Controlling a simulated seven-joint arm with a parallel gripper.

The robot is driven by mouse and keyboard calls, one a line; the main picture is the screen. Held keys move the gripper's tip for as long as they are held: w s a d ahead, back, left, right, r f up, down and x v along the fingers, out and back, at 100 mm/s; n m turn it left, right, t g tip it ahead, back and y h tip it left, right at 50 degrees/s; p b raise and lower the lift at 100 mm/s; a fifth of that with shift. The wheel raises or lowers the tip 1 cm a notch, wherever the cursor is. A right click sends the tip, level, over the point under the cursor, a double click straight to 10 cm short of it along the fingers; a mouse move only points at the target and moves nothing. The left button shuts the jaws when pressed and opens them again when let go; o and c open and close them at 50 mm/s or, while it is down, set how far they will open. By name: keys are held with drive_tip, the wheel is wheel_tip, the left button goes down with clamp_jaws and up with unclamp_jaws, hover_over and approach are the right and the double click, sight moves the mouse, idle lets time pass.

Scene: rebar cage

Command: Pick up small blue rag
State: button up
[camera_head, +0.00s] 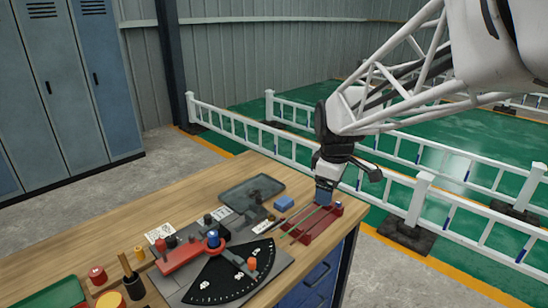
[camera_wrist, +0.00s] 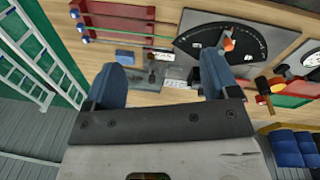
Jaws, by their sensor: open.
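The small blue rag (camera_head: 284,202) lies on the wooden workbench as a small flat block, between a dark tray and a red rack. It also shows in the wrist view (camera_wrist: 125,54), just beyond the tip of the left finger. My gripper (camera_head: 325,193) appears above the far side of the red rack, to the right of the rag and apart from it. In the wrist view its two blue-padded fingers (camera_wrist: 163,72) are spread wide with nothing held between them.
The red rack (camera_head: 312,224) with thin rods stands right of the rag. The dark tray (camera_head: 252,190) lies behind it. A black dial plate (camera_head: 225,281) with a red lever (camera_head: 178,257) is in front. White railings (camera_head: 245,130) stand beyond the bench (camera_head: 110,238).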

drive_tip(key=w+a+f+n, duration=0.2)
drive_tip(key=w+f+n, duration=0.2)
drive_tip(key=w, duration=0.4)
drive_tip(key=w+a+f+n, duration=0.3)
drive_tip(key=w+f+n, duration=0.1)
drive_tip(key=w, duration=0.4)
drive_tip(key=n+g, duration=0.1)
drive_tip(key=n, duration=0.6)
hover_over(284, 201)
wheel_tip(284, 201, down, 10)
drive_tip(key=shift+s+d+r, duration=0.1)
drive_tip(key=shift+d+r, duration=0.05)
drive_tip(key=shift+r, duration=0.1)
drive_tip(key=shift+w+f, duration=0.2)
drive_tip(key=shift+f, duration=0.05)
drive_tip(key=shift+f, duration=1.3)
drive_tip(key=shift+f, duration=0.1)
drive_tip(key=shift+f, duration=2.5)
